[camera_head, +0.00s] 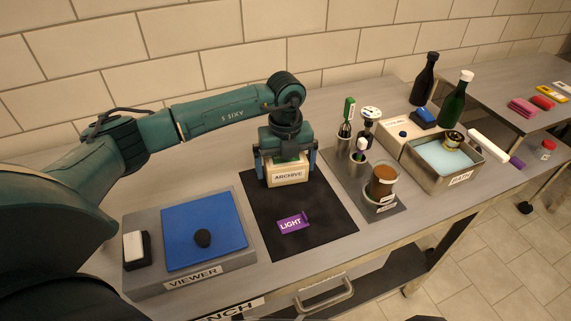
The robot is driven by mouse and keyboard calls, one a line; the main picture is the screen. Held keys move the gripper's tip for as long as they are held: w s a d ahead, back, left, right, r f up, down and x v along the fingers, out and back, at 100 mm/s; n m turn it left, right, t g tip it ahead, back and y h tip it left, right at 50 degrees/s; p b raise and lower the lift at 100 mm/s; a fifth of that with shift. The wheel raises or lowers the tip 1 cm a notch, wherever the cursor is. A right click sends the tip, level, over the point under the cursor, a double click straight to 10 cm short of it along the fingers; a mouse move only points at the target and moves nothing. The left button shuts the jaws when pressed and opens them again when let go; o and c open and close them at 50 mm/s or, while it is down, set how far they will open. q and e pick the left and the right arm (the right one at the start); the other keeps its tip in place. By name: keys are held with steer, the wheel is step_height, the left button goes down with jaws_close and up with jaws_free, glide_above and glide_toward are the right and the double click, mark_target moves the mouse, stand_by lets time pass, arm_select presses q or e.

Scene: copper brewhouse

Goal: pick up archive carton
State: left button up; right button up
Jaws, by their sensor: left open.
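The archive carton (288,177) is a small cream box with a label reading ARCHIVE. It sits at the back of a black mat (322,218) on the bench. My left gripper (287,164) is over the carton from above, its two blue fingers on either side of the box. The gripper is open, and its body hides the carton's top. I cannot tell whether the fingers touch its sides. My right gripper does not show.
A purple LIGHT card (291,223) lies on the mat. The VIEWER box with a blue panel (204,231) stands left. To the right are cups with tools, a glass of brown liquid (383,181), a BATH tray (468,173) and bottles (454,104). A tiled wall is behind.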

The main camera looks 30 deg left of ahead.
arm_select(q)
steer(key=shift+f, duration=0.2)
steer(key=shift+r, duration=0.1)
steer(key=c, duration=1)
steer(key=shift+o, duration=0.2)
